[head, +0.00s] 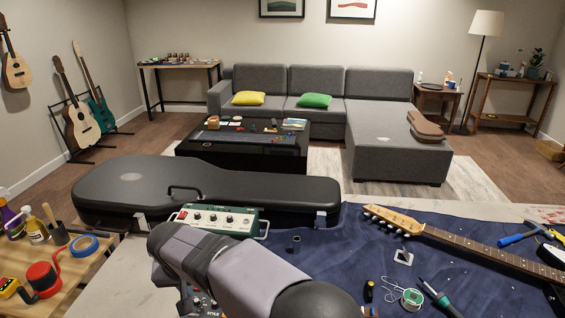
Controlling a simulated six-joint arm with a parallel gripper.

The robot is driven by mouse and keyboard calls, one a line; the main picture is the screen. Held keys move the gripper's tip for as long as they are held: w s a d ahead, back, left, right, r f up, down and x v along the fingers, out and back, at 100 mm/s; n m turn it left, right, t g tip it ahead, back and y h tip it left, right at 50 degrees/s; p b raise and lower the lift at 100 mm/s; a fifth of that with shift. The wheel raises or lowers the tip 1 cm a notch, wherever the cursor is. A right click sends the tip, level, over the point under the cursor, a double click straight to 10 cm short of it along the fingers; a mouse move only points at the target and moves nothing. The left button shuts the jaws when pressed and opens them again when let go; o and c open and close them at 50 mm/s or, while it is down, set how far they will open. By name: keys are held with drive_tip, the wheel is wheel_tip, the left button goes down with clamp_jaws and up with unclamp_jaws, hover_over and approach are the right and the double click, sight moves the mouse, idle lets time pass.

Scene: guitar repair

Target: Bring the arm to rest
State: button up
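My arm crosses the bottom middle of the head view, with a grey link running from the lower right up to the left above the workbench. Its upper end overlaps the front of the green amplifier unit (217,219) in the picture; I cannot tell whether they touch. My gripper does not show, so its opening and anything in it are hidden. The arm also hides part of the bench.
A black guitar case (260,187) lies behind the amplifier unit. A side table (75,290) at left holds bottles and tape.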

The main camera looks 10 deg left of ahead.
drive_tip(key=d+r+m+g+h+p, duration=0.1)
drive_tip(key=d+r+p, duration=0.15)
drive_tip(key=d, duration=0.95)
drive_tip(key=d+r+g+p, duration=0.1)
drive_tip(key=d+r+p, duration=0.15)
drive_tip(key=d, duration=1.05)
drive_tip(key=s+d+m+g+p, duration=0.2)
drive_tip(key=s+d+p, duration=0.4)
drive_tip(key=s+d, duration=0.9)
wheel_tip(320, 180, down, 18)
drive_tip(key=b, duration=1.7)
drive_tip(key=shift+s+d+r, duration=0.15)
drive_tip(key=shift+c, duration=0.4)
